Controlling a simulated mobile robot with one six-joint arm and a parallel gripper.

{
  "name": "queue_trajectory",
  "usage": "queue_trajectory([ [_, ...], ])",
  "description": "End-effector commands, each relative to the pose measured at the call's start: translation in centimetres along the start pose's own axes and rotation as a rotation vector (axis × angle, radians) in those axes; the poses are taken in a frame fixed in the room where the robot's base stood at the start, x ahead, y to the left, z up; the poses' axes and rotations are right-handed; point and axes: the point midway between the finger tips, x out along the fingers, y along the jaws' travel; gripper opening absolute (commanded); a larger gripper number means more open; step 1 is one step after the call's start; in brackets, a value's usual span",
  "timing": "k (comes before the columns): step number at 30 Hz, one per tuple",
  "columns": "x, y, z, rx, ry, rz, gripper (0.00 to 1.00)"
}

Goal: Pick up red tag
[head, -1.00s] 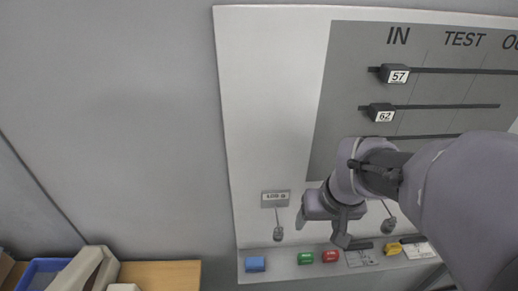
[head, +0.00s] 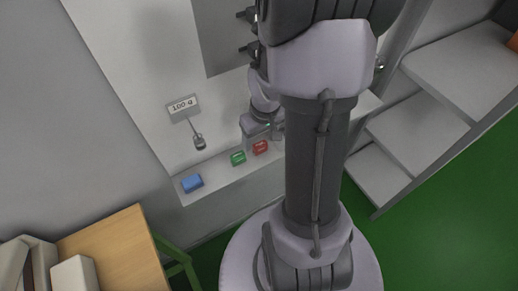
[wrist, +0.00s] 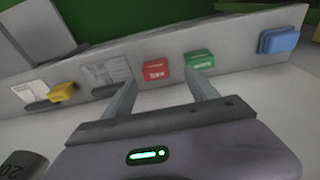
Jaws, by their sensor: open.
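The red tag (head: 260,147) lies on the narrow ledge at the foot of the board, right of the green tag (head: 238,158). In the wrist view the red tag (wrist: 156,71) shows between the fingertips of my gripper (wrist: 165,84), a little beyond them. My gripper is open with nothing between its fingers. Its right finger points at the near edge of the green tag (wrist: 200,60); I cannot tell whether they touch. In the head view my arm hides part of the ledge.
A blue tag (head: 192,182) lies on the ledge's left end. A yellow tag (wrist: 62,92) lies on the other side, beside white labels. A wooden table (head: 115,250) stands at lower left, and grey steps (head: 410,130) at right.

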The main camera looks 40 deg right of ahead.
Motion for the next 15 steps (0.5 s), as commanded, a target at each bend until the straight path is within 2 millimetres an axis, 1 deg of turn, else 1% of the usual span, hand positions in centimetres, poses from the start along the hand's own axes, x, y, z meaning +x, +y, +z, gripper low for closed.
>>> queue_trajectory([
  [2, 0.9, 0.1, 0.0, 0.000, -0.001, 0.000, 0.67],
  [5, 2.7, 0.5, 0.0, 0.003, -0.001, -0.001, 0.67],
  [6, 3.7, 0.8, 0.0, 0.004, -0.001, -0.001, 0.67],
  [9, 5.3, 0.7, 0.0, 0.001, -0.002, -0.001, 0.67],
  [15, 5.1, 0.7, -0.1, 0.001, 0.000, 0.001, 0.67],
])
